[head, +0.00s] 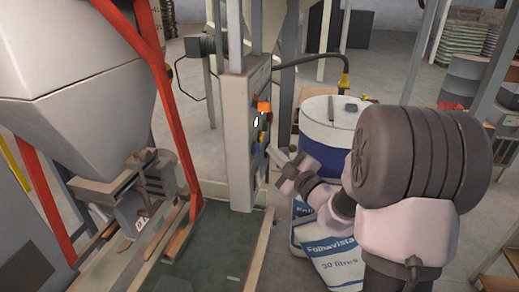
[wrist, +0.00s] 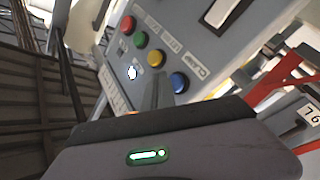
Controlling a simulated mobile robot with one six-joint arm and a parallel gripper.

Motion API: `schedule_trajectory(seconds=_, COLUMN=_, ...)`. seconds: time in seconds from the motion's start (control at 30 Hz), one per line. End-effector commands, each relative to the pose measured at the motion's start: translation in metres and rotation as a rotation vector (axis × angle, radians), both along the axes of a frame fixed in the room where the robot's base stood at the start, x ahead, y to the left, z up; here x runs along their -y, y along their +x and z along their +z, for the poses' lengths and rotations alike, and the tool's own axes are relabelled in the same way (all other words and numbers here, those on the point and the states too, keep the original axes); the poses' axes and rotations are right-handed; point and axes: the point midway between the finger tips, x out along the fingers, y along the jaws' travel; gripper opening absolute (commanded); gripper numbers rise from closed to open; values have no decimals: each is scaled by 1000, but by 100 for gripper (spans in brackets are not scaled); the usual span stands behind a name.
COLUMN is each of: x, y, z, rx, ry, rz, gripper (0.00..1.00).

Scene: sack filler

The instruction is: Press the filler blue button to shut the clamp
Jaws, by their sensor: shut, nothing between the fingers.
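The blue button (wrist: 179,82) shows on the grey control panel in the wrist view, at the end of a row with red (wrist: 127,23), green (wrist: 141,39) and yellow (wrist: 155,57) buttons. My gripper (wrist: 156,90) is shut and empty, its narrow tips pointing at the panel just left of the blue button. I cannot tell whether they touch the panel. In the head view my gripper (head: 287,176) is to the right of the control box (head: 238,135). The filler's spout and clamp hardware (head: 140,185) are at the left; the clamp's state is unclear.
A blue and white drum (head: 327,135) stands behind my gripper. White and blue sacks (head: 330,252) lie below my arm. A red frame post (head: 165,100) stands beside the grey hopper (head: 75,75). Open floor lies at the back.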

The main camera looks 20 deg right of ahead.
Motion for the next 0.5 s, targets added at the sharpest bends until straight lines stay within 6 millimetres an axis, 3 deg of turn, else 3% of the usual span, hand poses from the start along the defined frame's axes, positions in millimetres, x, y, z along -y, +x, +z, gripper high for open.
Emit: schedule_trajectory(seconds=0.5, x=-6, y=4, z=2, rx=-2, ry=1, rz=1, gripper=0)
